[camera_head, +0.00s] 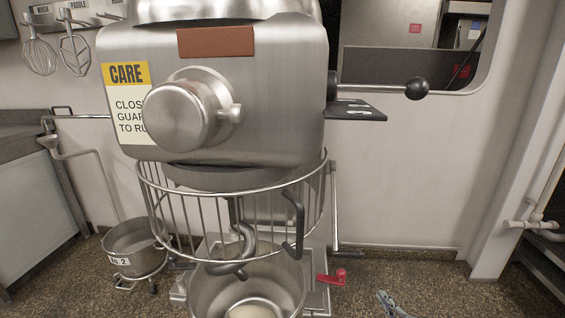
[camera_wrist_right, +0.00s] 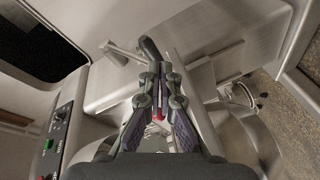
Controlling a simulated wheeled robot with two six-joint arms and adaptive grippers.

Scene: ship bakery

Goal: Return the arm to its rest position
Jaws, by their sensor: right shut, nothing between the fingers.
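My right gripper (camera_head: 388,303) shows only in part at the bottom edge of the head view, right of the mixer. In the right wrist view my right gripper (camera_wrist_right: 160,84) is shut, with its dark fingers together and nothing between them. A red part shows behind the fingers there. My left gripper is not in view. In the head view the big steel mixer (camera_head: 270,90) stands in front of me, its wire guard (camera_head: 155,190) around a dark hook (camera_head: 240,240). The bowl (camera_head: 205,290) is under the hook, with a pale lump inside.
A red-handled lever (camera_head: 332,278) sticks out right of the bowl. A black-knobbed lever (camera_head: 417,88) juts from the mixer's right side. A second bowl (camera_head: 130,243) stands on a wheeled stand at left. The floor (camera_head: 420,280) at right is mostly clear. Whisks (camera_head: 40,58) hang on the wall.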

